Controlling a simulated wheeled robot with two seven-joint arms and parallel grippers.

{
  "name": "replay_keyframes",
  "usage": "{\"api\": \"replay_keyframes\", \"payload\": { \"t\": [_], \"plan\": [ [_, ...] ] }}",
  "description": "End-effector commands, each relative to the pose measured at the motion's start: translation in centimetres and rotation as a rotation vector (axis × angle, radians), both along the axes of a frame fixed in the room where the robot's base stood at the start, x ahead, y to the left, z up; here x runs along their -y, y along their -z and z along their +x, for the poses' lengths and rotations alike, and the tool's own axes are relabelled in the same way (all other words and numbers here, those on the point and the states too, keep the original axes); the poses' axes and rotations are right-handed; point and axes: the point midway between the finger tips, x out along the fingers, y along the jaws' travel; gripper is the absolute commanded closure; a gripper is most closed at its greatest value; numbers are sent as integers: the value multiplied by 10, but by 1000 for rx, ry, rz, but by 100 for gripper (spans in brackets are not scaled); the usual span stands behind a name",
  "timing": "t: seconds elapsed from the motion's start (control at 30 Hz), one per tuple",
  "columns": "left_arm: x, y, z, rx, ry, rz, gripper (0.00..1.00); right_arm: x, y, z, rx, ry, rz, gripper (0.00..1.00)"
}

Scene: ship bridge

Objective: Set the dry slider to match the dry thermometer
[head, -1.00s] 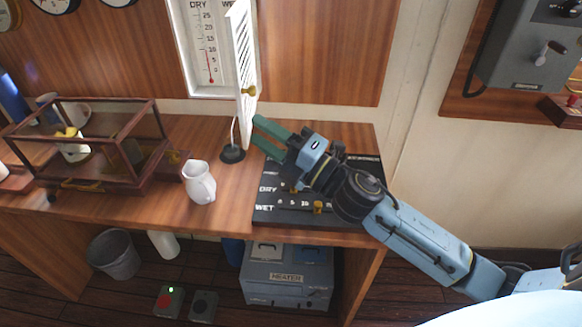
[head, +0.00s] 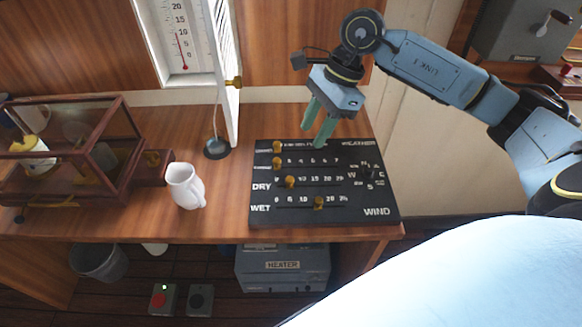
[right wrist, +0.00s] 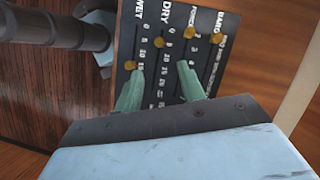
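The dry thermometer (head: 183,50) hangs in a white case on the wall; its red column ends near the 10 mark. The black slider board (head: 330,212) lies on the desk. The dry slider's brass knob (head: 290,182) stands near the left end of its row, just left of the 10 label. The dry knob also shows in the right wrist view (right wrist: 159,43). My right gripper (head: 316,137) is open and empty, pointing down over the board's back part, apart from the dry knob. Its fingers (right wrist: 160,85) show separated in the right wrist view. My left gripper is out of view.
Other brass knobs, including the wet knob (head: 319,202), sit close by on the board. A white jug (head: 185,186) stands left of it. The open louvred door (head: 228,80) rises behind, beside a black round base (head: 216,149). A glass case (head: 70,155) stands at left.

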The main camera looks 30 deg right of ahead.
Motion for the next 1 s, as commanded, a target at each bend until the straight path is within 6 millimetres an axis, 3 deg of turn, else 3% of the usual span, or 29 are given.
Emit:
{"api": "replay_keyframes", "payload": {
  "t": [0.5,0.7,1.0],
  "plan": [
    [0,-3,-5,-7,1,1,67,-40,94,5,-4,-1,8,60],
    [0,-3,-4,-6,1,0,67,-47,111,7,-1,-1,7,60],
    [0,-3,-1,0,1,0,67,-48,114,7,0,0,5,60]
  ]
}}
